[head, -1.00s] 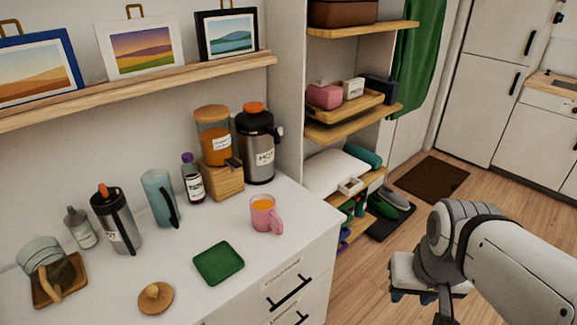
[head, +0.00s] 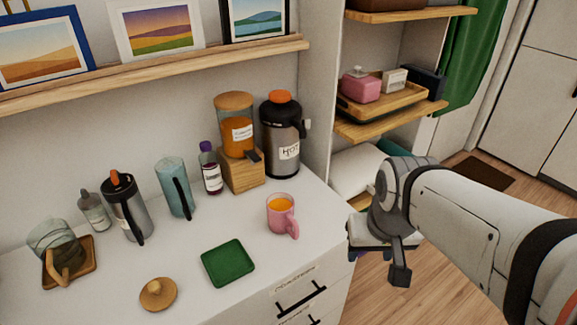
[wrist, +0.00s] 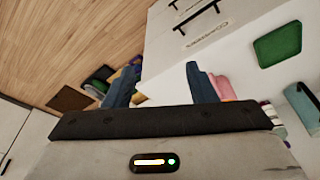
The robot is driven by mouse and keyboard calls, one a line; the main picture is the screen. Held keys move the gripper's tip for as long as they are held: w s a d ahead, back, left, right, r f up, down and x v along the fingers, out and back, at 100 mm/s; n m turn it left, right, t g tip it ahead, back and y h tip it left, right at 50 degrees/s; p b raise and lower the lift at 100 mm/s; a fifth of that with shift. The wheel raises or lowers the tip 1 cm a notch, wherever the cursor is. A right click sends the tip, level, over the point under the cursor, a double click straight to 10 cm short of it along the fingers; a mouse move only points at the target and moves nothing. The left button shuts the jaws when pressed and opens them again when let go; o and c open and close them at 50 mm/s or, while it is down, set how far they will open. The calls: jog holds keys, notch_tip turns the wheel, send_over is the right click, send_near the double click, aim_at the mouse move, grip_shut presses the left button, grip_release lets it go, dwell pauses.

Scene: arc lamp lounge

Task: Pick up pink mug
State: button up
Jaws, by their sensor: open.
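The pink mug (head: 281,215) stands upright on the white counter (head: 215,215) and holds something orange. Its handle faces front right. In the wrist view the mug (wrist: 223,88) shows partly, just right of one finger and partly hidden by it. My gripper (wrist: 157,82) is open, with its two blue fingers apart and nothing between them but floor and the cabinet's edge beyond. In the head view my gripper is right of the mug, past the counter's right end, and its fingertips are hard to make out.
A green tray (head: 228,263) lies in front left of the mug. Behind the mug stand a wooden-based dispenser (head: 243,175) and a steel flask (head: 284,150). A shelf unit (head: 390,120) rises behind my arm. The counter right of the mug is clear.

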aim_at(281, 208)
jog(key=o, duration=0.6)
jog(key=w+a+f+b, duration=0.1)
jog(key=w+a, duration=0.3)
jog(key=w, duration=0.3)
jog(key=w+a+f+t+b, duration=0.1)
jog(key=w+a+f, duration=0.1)
jog(key=w+a, duration=0.2)
jog(key=w, duration=0.2)
jog(key=shift+w+a+n, duration=0.35)
jog(key=shift+a+n, duration=0.05)
jog(key=shift+o, duration=1.3)
jog(key=shift+n+t+y, duration=0.3)
jog(key=shift+n+y, duration=0.1)
jog(key=shift+y, duration=0.1)
jog(key=w+a+f, duration=0.1)
jog(key=w+a, duration=0.2)
jog(key=w+a+f, duration=0.2)
jog(key=w+a+f+b, duration=0.1)
jog(key=w+a, duration=0.2)
jog(key=shift+w+a+f, duration=0.2)
jog(key=shift+w+a, duration=0.1)
jog(key=shift+d+x, duration=0.2)
jog(key=shift+x, duration=1.7)
jog(key=shift+d+x, duration=0.2)
jog(key=shift+x, duration=1.65)
